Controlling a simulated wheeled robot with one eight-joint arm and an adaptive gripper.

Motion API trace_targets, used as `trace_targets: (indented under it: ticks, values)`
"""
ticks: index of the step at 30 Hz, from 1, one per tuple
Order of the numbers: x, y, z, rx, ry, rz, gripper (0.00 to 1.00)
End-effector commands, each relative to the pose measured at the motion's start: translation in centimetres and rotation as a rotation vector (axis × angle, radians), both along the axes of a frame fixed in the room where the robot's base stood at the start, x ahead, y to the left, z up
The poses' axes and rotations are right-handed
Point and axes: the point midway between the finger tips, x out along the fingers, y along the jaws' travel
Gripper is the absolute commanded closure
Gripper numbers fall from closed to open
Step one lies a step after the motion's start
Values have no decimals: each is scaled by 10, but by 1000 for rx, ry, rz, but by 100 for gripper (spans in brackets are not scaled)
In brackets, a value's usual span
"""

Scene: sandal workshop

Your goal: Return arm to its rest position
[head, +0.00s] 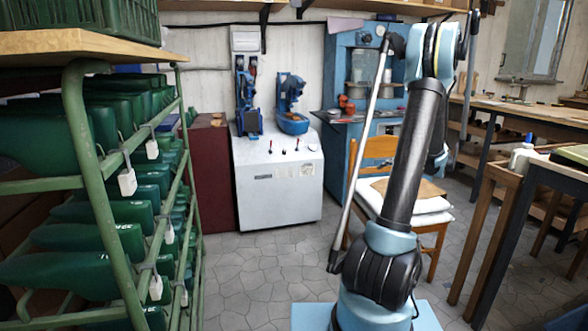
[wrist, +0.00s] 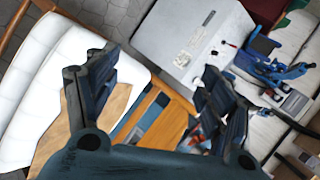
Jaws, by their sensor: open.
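My gripper (wrist: 158,72) shows in the wrist view with its two dark fingers spread apart. Nothing is between them and it holds nothing. In the head view my arm (head: 413,150) stands raised and folded on its light blue base, leaning slightly right. I cannot clearly make out the gripper's fingers in that view.
A green rack (head: 93,155) with dark green shoe lasts fills the left. A white machine (head: 280,180) stands ahead. A wooden chair (head: 376,149) with white cushions is behind my arm. A workbench (head: 520,110) is at right. Floor left of my arm is clear.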

Motion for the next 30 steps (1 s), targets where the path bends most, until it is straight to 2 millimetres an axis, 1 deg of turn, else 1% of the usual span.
trace_targets:
  ticks: [1,3,8,15,21,26,30]
  values:
    - [-8,16,8,-18,13,19,26]
    - [-17,33,16,-43,30,41,26]
    - [-43,71,32,-101,68,91,26]
    - [-89,123,50,-193,122,168,26]
    - [-134,160,59,-272,161,230,26]
    - [-172,184,61,-338,190,279,26]
    - [-206,202,61,-396,212,322,26]
